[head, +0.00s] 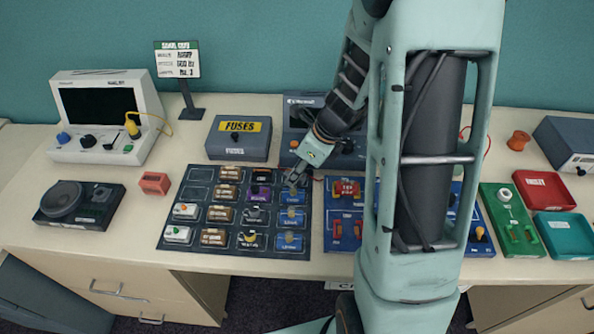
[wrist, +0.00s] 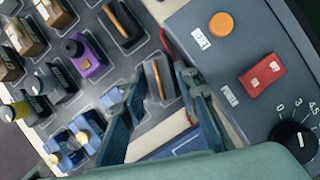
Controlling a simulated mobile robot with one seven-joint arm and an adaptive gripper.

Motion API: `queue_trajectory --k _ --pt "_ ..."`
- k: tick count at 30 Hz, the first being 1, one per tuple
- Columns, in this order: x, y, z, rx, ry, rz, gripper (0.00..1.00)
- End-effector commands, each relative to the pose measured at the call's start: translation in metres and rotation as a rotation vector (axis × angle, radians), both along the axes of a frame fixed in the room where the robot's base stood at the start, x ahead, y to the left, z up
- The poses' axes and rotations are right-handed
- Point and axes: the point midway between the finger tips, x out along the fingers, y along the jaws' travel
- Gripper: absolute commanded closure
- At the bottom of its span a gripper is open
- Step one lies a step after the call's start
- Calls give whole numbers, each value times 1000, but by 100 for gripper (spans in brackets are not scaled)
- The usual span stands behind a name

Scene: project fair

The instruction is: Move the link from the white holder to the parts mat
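The dark parts mat (head: 175,195) lies mid-table in the head view, with rows of small components in its cells. My gripper (head: 293,181) is low over its upper right corner. In the wrist view my gripper (wrist: 160,88) has its two blue-grey fingers apart, with a gap between the tips. A copper-coloured bar, seemingly the link (wrist: 158,78), lies in a dark mat cell within that gap. I see no clear finger contact with it. A similar part (wrist: 122,20) is in the neighbouring cell. I cannot make out a white holder with certainty.
A grey-blue box (wrist: 225,70) with a black dial stands close beside my gripper. The purple component (wrist: 90,60) and blue parts (wrist: 90,125) are near on the mat. A fuses box (head: 238,148) stands behind the mat. A blue board (head: 345,222) lies to its right, partly behind my arm.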

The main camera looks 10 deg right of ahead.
Motion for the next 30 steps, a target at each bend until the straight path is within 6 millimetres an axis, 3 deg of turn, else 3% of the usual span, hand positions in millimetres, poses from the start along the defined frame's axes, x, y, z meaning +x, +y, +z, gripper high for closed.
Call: queue_trajectory --k 8,21,30 --pt "-2 -4 17 -1 -4 -2 72" --pt "-24 -29 99 0 -4 -1 72" --pt "-30 -35 115 0 0 -1 72"
